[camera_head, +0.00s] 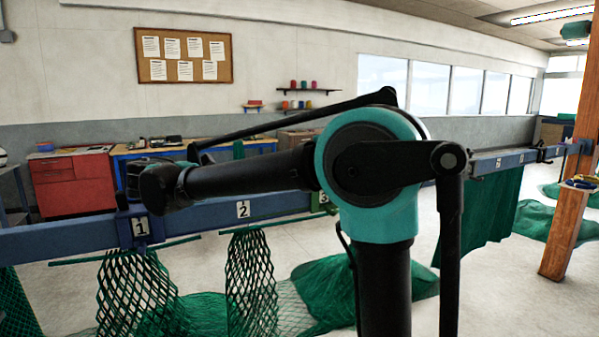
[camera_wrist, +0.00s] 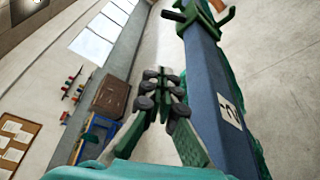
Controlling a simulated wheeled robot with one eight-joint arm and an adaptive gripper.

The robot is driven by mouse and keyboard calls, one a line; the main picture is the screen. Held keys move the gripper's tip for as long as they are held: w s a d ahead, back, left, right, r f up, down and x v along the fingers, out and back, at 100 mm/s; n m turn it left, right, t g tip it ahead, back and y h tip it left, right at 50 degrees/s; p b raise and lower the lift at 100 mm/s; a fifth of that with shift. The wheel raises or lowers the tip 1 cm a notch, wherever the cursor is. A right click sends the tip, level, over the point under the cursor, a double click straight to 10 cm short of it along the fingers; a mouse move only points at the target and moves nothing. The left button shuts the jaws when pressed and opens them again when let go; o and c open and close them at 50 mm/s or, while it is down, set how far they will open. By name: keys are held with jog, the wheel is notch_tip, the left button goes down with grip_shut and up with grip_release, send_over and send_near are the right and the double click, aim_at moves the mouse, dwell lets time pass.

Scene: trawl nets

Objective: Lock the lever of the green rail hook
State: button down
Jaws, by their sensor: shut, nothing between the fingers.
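The green rail hook (camera_head: 322,202) sits on the blue rail right of the "2" label in the head view, partly hidden behind my arm. My gripper (camera_wrist: 159,78) is shut and empty in the wrist view. It is beside the rail and apart from the hook. In the head view I cannot make out its fingers.
The blue rail (camera_head: 80,240) runs across the scene, with a blue hook (camera_head: 138,226) labelled "1" at left. Green nets (camera_head: 130,290) hang below it. A wooden post (camera_head: 568,200) stands at right. A red cabinet (camera_head: 72,182) and workbench are against the back wall.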

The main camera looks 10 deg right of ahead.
jog(key=s+d+r+x, duration=0.1)
jog(key=x, duration=0.8)
jog(key=s+d+r+x, duration=0.1)
jog(key=x, duration=0.8)
jog(key=shift+s, duration=0.25)
jog(key=shift+s+d+r+m+t, duration=0.1)
jog(key=shift+s+m+t, duration=0.15)
jog(key=shift+m, duration=0.25)
jog(key=shift+s+d+r+m+t+h, duration=0.1)
jog(key=shift+s+m+t+h, duration=0.1)
jog(key=shift+m, duration=0.4)
jog(key=shift+s+r+m+t+h, duration=0.1)
jog(key=shift+r+m+t, duration=0.05)
jog(key=shift+m, duration=0.45)
jog(key=m, duration=0.1)
jog(key=s+m+h, duration=0.1)
jog(key=m, duration=0.1)
jog(key=shift+d+r+t, duration=0.15)
jog(key=shift+r+t, duration=0.05)
jog(key=shift+t, duration=0.2)
jog(key=v, duration=1.2)
